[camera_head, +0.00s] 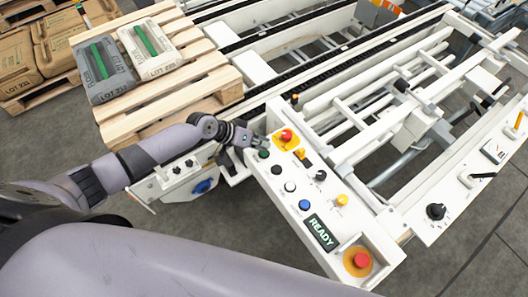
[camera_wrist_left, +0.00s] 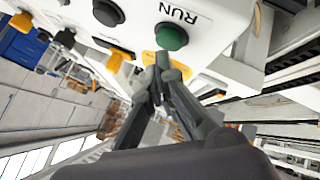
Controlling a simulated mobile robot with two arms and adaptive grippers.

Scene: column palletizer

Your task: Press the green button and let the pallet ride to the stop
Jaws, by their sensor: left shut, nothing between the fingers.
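The green button (camera_head: 264,154) is on the white control panel (camera_head: 281,201), at its upper left end. In the left wrist view the green button (camera_wrist_left: 171,37) is beside the "RUN" label. My left gripper (camera_head: 260,143) is shut and empty, right at the button. In the left wrist view its fingertips (camera_wrist_left: 165,66) are just below the button; I cannot tell whether they touch it. The wooden pallet (camera_head: 178,98) is at the left end of the conveyor and carries a grey bag (camera_head: 103,71) and a pale bag (camera_head: 151,48). My right gripper is not in view.
The panel display (camera_head: 321,233) reads "READY". Red buttons (camera_head: 286,135) (camera_head: 361,260) on yellow bases, a blue button (camera_head: 304,205) and other knobs are nearby. The conveyor frame (camera_head: 345,75) runs behind the panel. Brown sacks (camera_head: 14,60) lie on pallets at far left.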

